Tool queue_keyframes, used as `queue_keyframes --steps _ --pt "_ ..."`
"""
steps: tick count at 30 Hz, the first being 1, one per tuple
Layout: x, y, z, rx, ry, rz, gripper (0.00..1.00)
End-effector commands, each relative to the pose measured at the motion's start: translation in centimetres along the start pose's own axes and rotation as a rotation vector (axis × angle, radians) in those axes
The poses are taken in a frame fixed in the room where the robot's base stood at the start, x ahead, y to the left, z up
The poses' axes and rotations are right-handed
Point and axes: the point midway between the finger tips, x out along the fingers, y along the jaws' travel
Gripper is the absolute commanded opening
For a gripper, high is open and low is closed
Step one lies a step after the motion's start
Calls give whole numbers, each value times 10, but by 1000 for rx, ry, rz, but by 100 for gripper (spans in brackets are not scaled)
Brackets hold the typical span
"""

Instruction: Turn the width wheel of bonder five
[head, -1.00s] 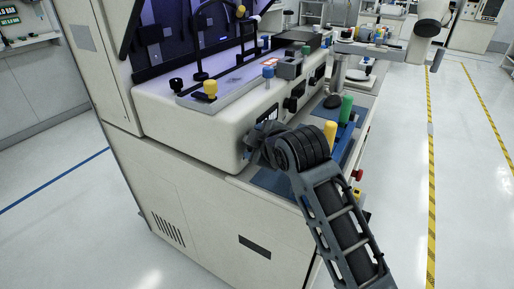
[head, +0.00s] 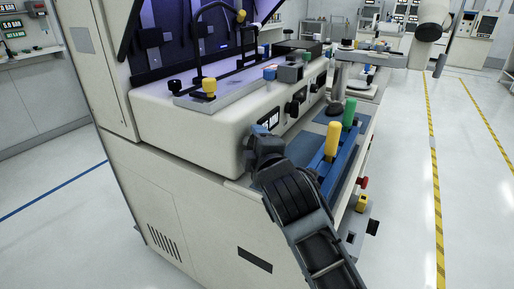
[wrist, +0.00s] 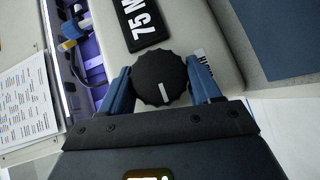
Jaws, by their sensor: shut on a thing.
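A black fluted wheel (wrist: 160,79) with a white index line sits on the cream front of the bonder. In the wrist view my gripper (wrist: 161,84) has one blue finger on each side of the wheel and is shut on it. The white line points down and slightly right in that view. A black label reading "75" (wrist: 146,20) is above the wheel. In the head view my gripper (head: 263,140) is at the near end of the bonder's front panel (head: 240,125), and my wrist hides the wheel.
A blue rack with a yellow-handled tool (head: 332,140) and a green-handled one (head: 349,111) stands close right of my arm. More black knobs (head: 292,109) line the panel. A yellow knob (head: 209,86) is on top. The floor aisle at right is clear.

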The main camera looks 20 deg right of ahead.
Motion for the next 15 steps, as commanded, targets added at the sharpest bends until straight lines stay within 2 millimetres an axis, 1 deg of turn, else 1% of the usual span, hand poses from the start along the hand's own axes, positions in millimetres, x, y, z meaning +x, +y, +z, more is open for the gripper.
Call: queue_keyframes --steps 11,12,15 --pt "0 -1 0 -6 0 1 32" --pt "0 -1 0 -6 0 1 65" --pt "0 -1 0 -5 0 1 74"
